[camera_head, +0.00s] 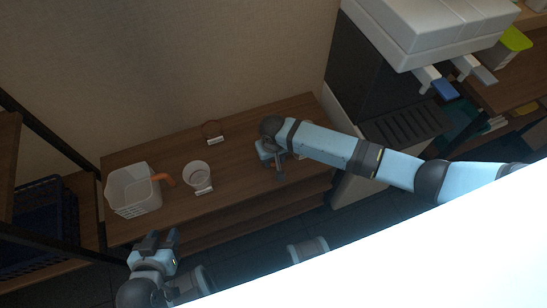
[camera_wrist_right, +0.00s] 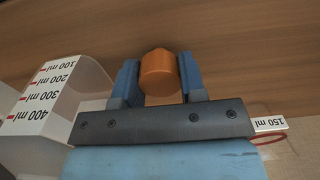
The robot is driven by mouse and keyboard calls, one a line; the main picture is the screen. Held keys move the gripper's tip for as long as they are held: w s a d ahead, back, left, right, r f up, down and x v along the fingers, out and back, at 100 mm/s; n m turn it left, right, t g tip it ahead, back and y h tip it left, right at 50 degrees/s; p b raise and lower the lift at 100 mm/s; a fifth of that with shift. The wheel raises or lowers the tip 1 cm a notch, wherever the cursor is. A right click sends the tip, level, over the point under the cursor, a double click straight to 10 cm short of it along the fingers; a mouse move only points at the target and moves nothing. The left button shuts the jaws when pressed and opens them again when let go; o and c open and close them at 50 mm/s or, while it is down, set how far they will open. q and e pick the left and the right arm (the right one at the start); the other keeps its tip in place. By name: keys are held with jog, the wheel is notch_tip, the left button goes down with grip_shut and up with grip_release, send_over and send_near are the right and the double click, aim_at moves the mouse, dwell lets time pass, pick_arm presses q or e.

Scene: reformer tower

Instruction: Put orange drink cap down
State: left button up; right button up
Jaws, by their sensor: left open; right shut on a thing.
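The orange drink cap (camera_wrist_right: 158,77) is a small rounded orange piece between the two blue fingers of my right gripper (camera_wrist_right: 158,80) in the right wrist view. That gripper is shut on it, with brown wood behind; I cannot tell whether the cap touches the wood. In the head view my right gripper (camera_head: 272,160) is over the right part of the wooden table (camera_head: 235,170), and the cap is hidden there. My left gripper (camera_head: 160,239) is open and empty, in front of the table's front left edge.
A clear container (camera_head: 132,190) with an orange handle stands at the table's left, beside a white cup (camera_head: 198,178). A thin ring with a label (camera_head: 212,131) lies at the back. A measuring container (camera_wrist_right: 60,95) is left in the wrist view. A machine (camera_head: 400,100) stands right.

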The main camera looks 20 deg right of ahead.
pick_arm(q)
jog(key=shift+r, duration=0.15)
pick_arm(e)
jog(key=o, duration=0.9)
jog(key=shift+f, duration=0.1)
notch_tip(320, 180, up, 11)
jog(key=p, duration=0.2)
jog(key=s+a+f+n+t+y, duration=0.1)
jog(key=s+a+f+t+y, duration=0.1)
jog(key=s+a+t+y, duration=0.45)
pick_arm(q)
jog(key=shift+a+r, duration=0.1)
jog(key=shift+r, duration=0.3)
pick_arm(e)
jog(key=s+d+t+h, duration=0.1)
jog(key=s+d, duration=0.2)
jog(key=s+d+r+t+h, duration=0.1)
jog(key=s+d, duration=0.2)
jog(key=s+d+n+t+h, duration=0.1)
jog(key=s+d+t, duration=0.1)
jog(key=s+d, duration=0.2)
jog(key=shift+r, duration=0.3)
